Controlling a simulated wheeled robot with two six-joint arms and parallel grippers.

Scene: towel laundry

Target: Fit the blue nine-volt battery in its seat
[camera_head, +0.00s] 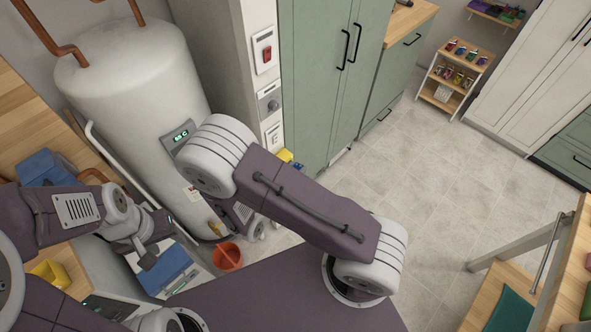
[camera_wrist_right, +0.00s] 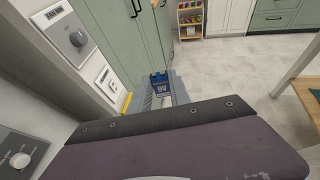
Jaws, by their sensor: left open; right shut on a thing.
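The blue battery (camera_wrist_right: 159,79), with pale "9V" lettering, shows in the right wrist view. My right gripper (camera_wrist_right: 160,93) is shut on it, and its grey fingers are partly cut off by my purple arm link. In the head view my right forearm hides this gripper. My left gripper (camera_head: 147,261) is open and empty, low at the left, over or near a blue-topped object (camera_head: 166,271). I cannot make out the battery's seat for certain in either view. A small yellow part (camera_head: 285,155) shows beside my right arm, below the wall switches; it also shows in the right wrist view (camera_wrist_right: 126,103).
A white tank (camera_head: 135,85) with copper pipes and a small display stands at the left. Switches and a knob (camera_head: 269,100) are on the wall beside green cabinets (camera_head: 325,70). An orange bucket (camera_head: 228,257) stands on the floor.

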